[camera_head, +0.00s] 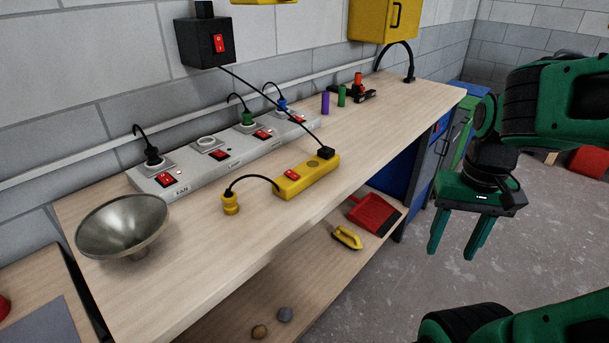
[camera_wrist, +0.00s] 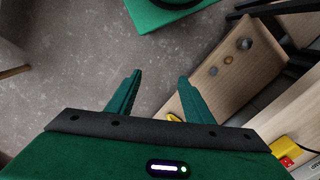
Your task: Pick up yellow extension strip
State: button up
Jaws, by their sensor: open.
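The yellow extension strip (camera_head: 307,177) lies on the wooden workbench (camera_head: 375,133), with a red switch and a black plug in its far end. A black cord runs from its near end to a yellow plug (camera_head: 231,203) on the bench. Part of the strip shows at the right edge of the wrist view (camera_wrist: 286,152). My gripper (camera_head: 452,253) is off the bench to the right, over the floor, with its fingers pointing down. It is open and empty, and its two green fingers stand apart in the wrist view (camera_wrist: 160,85).
A long grey socket strip (camera_head: 225,150) with several switches and plugs runs along the wall. A metal bowl (camera_head: 122,225) stands at the bench's left end. A lower shelf (camera_head: 290,270) holds a red dustpan (camera_head: 375,213) and a yellow-handled brush (camera_head: 347,238). Bench in front of the yellow strip is clear.

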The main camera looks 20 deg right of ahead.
aim_at(311, 170)
jog(key=k, duration=0.6)
jog(key=z, duration=0.25)
jog(key=i, duration=0.9)
jog(key=z, duration=0.65)
jog(key=i, duration=0.8)
jog(key=z, duration=0.2)
